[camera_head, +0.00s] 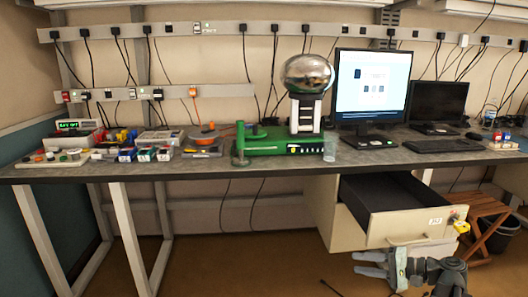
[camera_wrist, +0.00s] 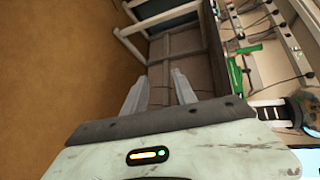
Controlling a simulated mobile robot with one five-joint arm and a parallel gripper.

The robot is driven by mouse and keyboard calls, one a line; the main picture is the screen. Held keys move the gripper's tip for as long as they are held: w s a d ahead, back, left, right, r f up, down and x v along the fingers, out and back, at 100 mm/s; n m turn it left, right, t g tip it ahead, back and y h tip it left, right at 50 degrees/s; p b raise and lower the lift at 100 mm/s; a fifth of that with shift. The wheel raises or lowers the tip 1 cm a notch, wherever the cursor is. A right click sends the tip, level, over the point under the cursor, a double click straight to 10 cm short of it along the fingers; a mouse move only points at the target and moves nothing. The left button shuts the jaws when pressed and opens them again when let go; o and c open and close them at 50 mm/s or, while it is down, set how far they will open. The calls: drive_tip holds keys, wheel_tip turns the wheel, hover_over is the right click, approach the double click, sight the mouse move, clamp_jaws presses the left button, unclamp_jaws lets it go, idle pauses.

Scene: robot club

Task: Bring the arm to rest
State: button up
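My gripper (camera_head: 358,263) is low at the right of the head view, in front of the open drawer and below its front panel. Its fingers point left in that view. In the wrist view my gripper (camera_wrist: 158,78) shows two grey fingers spread apart with nothing between them, so it is open and empty. The wrist camera looks past the fingers toward the floor and the table legs. The rest of my arm is only partly visible at the bottom edge of the head view.
The drawer (camera_head: 415,226) stands pulled out under the workbench (camera_head: 270,165), close above my gripper. A yellow item (camera_head: 461,227) is at its right front corner. A wooden stool (camera_head: 484,208) is at the right. Brown floor (camera_head: 250,255) is clear to the left.

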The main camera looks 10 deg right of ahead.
drive_tip(key=w+a+f+n+g, duration=0.2)
drive_tip(key=a+f+g, duration=0.1)
drive_tip(key=a, duration=0.8)
drive_tip(key=w+a+f+n+g, duration=0.1)
drive_tip(key=a+f+n+g, duration=0.25)
drive_tip(key=a, duration=0.65)
drive_tip(key=s+a+f+n+g+h, duration=0.4)
drive_tip(key=a+f+h, duration=0.3)
drive_tip(key=a+f, duration=0.3)
drive_tip(key=d+r+h+p, duration=0.1)
drive_tip(key=d+h+p, duration=0.1)
drive_tip(key=d+h, duration=0.35)
wheel_tip(320, 180, up, 27)
drive_tip(key=d+y+p, duration=0.1)
drive_tip(key=p, duration=2.5)
drive_tip(key=shift+w+d+t+p, duration=0.2)
drive_tip(key=shift+w+t+p, duration=0.15)
drive_tip(key=shift+w, duration=0.1)
